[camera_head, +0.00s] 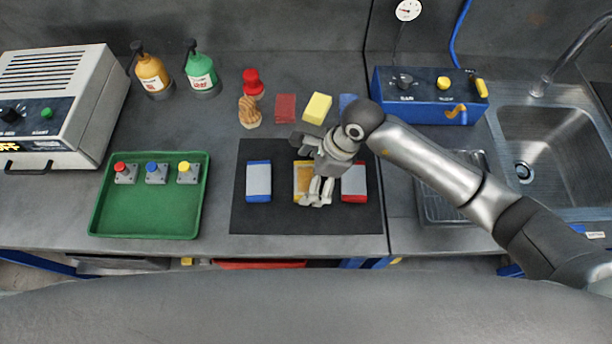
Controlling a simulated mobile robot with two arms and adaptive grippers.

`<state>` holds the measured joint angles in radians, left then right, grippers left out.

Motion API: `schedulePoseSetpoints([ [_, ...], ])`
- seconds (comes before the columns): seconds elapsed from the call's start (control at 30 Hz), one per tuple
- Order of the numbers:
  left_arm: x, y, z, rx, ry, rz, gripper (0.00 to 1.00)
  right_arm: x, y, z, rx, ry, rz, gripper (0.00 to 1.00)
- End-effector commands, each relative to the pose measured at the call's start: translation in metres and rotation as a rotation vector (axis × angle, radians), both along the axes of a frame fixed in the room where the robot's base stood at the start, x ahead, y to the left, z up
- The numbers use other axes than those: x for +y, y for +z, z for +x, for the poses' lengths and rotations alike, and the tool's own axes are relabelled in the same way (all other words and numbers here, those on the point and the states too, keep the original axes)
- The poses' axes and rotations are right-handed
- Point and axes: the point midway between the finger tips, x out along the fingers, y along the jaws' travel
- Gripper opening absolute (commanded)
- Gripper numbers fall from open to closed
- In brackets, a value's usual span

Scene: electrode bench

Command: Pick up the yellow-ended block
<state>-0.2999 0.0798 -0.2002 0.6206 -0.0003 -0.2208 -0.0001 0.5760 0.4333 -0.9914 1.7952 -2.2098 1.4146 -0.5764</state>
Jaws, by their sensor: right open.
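The yellow-ended block (302,172) lies on the black mat (280,222), between a blue-ended block (258,181) on its left and a red-ended block (354,183) on its right. My right gripper (318,198) is open, with its fingers over the right and near part of the yellow-ended block. The gripper hides part of that block, and I cannot tell whether the fingers touch it. My left gripper is not in view.
A green tray (150,212) with several button boxes stands on the left. Red, yellow and blue pads, a brush (249,112) and two bottles line the back. A blue control box (428,97) and a sink (548,150) are on the right.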

Motion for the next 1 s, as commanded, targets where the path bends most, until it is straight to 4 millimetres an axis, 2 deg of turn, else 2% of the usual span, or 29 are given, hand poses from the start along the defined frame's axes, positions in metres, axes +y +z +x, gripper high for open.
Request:
schedulePoseSetpoints([
  [0.13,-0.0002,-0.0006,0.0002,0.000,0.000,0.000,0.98,0.0000,-0.0003,0.0001,0.000,0.000,0.000,1.00],
  [0.17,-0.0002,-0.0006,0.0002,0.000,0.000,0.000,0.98,0.0000,-0.0002,0.0001,0.000,0.000,0.000,0.97],
  [0.63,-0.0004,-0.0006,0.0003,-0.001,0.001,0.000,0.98,-0.0001,0.0004,0.0001,0.000,0.000,0.001,0.38],
  [1.0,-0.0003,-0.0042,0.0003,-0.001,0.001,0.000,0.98,0.0009,0.0053,0.0014,-0.004,0.000,0.004,0.38],
])
